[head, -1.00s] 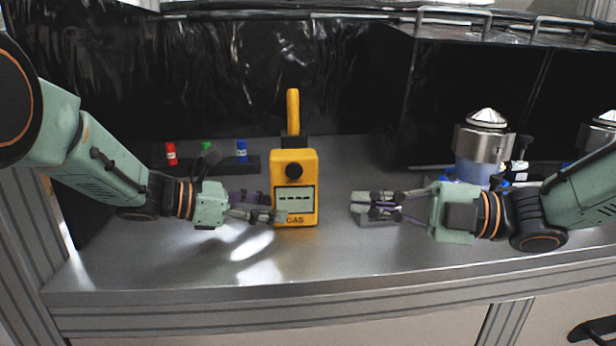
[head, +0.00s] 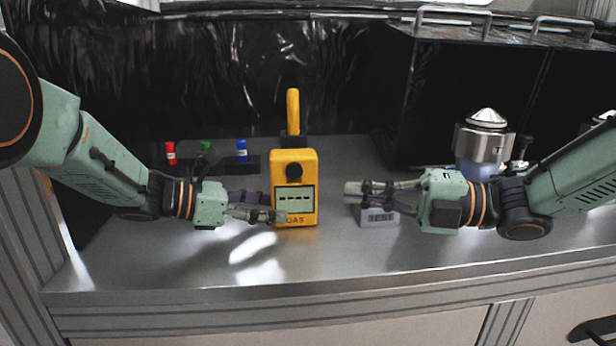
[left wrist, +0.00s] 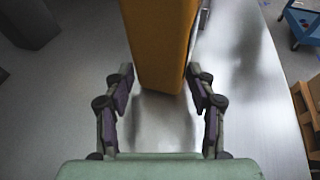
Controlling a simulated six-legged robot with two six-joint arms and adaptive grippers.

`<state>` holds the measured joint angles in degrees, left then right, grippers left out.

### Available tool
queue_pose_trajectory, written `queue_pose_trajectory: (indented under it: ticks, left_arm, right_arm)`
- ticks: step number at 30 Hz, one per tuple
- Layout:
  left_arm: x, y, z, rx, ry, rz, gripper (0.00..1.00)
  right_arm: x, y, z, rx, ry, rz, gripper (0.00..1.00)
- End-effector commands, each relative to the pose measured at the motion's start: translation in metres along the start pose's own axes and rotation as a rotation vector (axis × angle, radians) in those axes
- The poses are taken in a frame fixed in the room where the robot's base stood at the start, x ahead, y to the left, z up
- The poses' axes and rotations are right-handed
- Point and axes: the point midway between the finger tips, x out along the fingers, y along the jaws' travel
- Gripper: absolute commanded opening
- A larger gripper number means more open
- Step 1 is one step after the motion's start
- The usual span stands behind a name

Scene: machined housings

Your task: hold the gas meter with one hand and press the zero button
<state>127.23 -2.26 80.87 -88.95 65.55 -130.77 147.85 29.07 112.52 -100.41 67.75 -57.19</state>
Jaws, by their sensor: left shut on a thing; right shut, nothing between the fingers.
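The yellow gas meter (head: 307,160) stands upright on the metal bench in the head view, with a dark round knob or button (head: 293,171) above its screen (head: 294,199), which shows dashes. My left gripper (head: 272,208) is shut on the meter's lower part from the left. In the left wrist view the meter (left wrist: 158,45) rises between the fingers of the left gripper (left wrist: 160,88). My right gripper (head: 352,194) is shut and empty, to the right of the meter and apart from it. I cannot tell which part is the zero button.
A small grey block with dark markings (head: 379,217) sits just below the right fingers. Behind left, a dark rack (head: 222,166) holds red, green and blue capped vials. A metal-topped jar (head: 484,140) stands at right. The front bench is clear.

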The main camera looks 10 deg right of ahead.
Motion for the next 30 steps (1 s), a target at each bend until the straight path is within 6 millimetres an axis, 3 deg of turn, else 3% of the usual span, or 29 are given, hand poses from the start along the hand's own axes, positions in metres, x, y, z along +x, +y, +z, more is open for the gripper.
queue_pose_trajectory:
  ticks: [20, 24, 30]
  left_arm:
    - [0.0, 0.0, -0.001, -0.001, 0.002, 0.0, 0.39]
    - [0.0, 0.0, -0.001, -0.001, 0.001, 0.0, 0.39]
    - [0.0, 0.0, -0.001, -0.001, 0.002, 0.0, 0.39]
  right_arm:
    - [0.085, -0.002, -0.001, -0.001, 0.003, -0.004, 0.0]
    - [0.087, -0.001, 0.02, -0.002, -0.001, 0.001, 0.0]
    - [0.091, 0.0, 0.035, -0.001, -0.001, 0.001, 0.0]
